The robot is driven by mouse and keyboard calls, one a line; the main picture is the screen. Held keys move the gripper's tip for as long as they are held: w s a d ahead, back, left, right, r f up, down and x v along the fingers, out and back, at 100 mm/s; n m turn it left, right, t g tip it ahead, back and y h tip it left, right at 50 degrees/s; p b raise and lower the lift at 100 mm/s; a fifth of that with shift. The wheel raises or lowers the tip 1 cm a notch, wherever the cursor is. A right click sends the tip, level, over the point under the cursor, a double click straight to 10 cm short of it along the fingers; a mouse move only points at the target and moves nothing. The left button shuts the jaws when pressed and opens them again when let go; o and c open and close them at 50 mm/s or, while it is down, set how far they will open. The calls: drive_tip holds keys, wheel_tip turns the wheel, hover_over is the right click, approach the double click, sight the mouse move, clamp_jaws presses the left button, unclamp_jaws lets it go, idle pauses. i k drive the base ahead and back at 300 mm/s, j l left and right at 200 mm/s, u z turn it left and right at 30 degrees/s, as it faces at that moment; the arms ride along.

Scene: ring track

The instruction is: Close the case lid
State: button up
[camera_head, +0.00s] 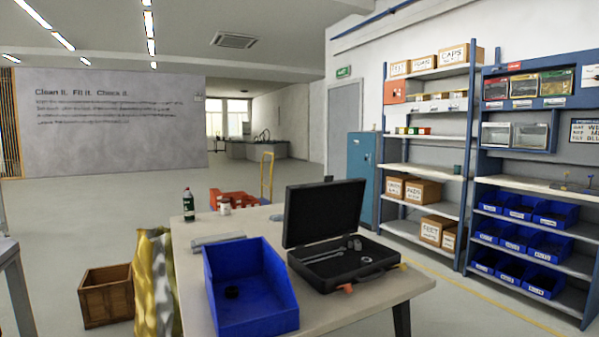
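A black case (345,267) lies on the table (375,300), toward its right side. Its lid (322,212) stands open, roughly upright at the back and leaning slightly. In the case's tray are a silver wrench-like tool (323,257) and several small metal pieces (354,244). Orange bits show near the case's front and right edges; what they are is hard to tell. My gripper is not in view.
A blue bin (248,290) with a dark round object inside stands left of the case. Stocked shelves (430,170) line the right wall. A wooden crate (106,295) is on the floor.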

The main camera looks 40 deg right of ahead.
sight(328, 208)
drive_tip(key=l+u, duration=0.35)
drive_tip(key=k+l+u, duration=0.2)
drive_tip(key=l+u, duration=0.15)
drive_tip(key=l, duration=0.15)
drive_tip(key=k+l+u, duration=0.1)
drive_tip(key=l, duration=0.35)
drive_tip(key=k+l, duration=0.25)
drive_tip(key=l, duration=0.2)
drive_tip(key=k+l+u, duration=0.15)
drive_tip(key=l, duration=0.3)
drive_tip(key=k+l+u, duration=0.1)
drive_tip(key=k+l, duration=0.15)
drive_tip(key=l, duration=0.2)
drive_tip(key=k+l+u, duration=0.1)
drive_tip(key=k+l, duration=0.15)
drive_tip(key=l, duration=0.15)
